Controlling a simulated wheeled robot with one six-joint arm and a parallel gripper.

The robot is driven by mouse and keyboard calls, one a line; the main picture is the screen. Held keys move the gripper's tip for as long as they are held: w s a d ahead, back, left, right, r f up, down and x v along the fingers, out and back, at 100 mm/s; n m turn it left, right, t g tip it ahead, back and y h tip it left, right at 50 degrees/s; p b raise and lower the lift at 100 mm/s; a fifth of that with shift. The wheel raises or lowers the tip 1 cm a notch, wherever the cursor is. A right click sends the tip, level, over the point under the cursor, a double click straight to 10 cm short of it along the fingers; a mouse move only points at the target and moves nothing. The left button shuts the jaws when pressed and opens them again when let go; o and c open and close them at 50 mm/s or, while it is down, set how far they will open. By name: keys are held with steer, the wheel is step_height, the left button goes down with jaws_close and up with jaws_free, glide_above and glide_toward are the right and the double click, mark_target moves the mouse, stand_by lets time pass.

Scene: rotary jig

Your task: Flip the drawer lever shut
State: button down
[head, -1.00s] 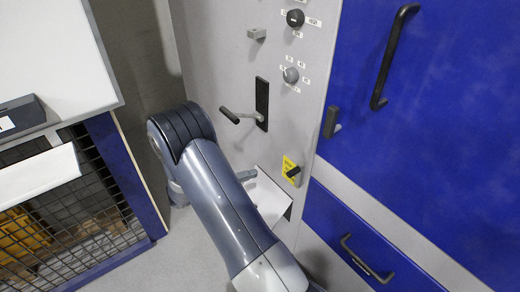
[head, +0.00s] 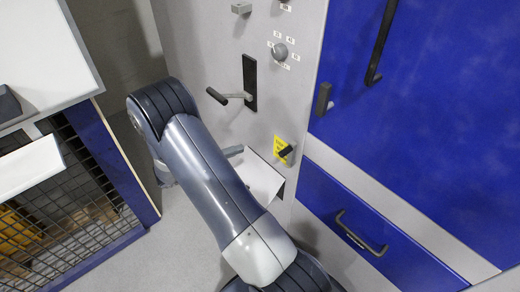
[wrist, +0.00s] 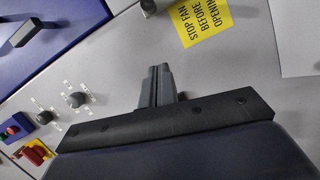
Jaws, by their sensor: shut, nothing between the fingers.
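A black lever (head: 286,152) sits beside a yellow label (head: 279,147) on the grey panel, near the blue drawer (head: 345,212). I cannot tell for sure that it is the drawer lever, or whether it is open. In the wrist view the label (wrist: 205,22) shows at the top, with part of a small dark fitting (wrist: 148,6) beside it, cut by the edge. My gripper (wrist: 159,70) is shut and empty, in front of the grey panel below the label and apart from it. In the head view my arm hides most of it.
A black crank lever (head: 235,96), a knob (head: 281,51) and a grey door latch (head: 323,98) stick out of the panel. A white plate (head: 262,180) lies low behind my arm. A mesh cabinet (head: 85,190) stands at left. A red switch (wrist: 36,154) shows in the wrist view.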

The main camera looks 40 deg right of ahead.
steer(key=s+d+f, duration=0.1)
steer(key=s+d, duration=0.4)
steer(key=d, duration=0.5)
steer(key=shift+s, duration=0.25)
steer(key=shift+s+a+f+b, duration=0.1)
steer(key=shift+a+f+b, duration=0.05)
steer(key=shift+b, duration=0.35)
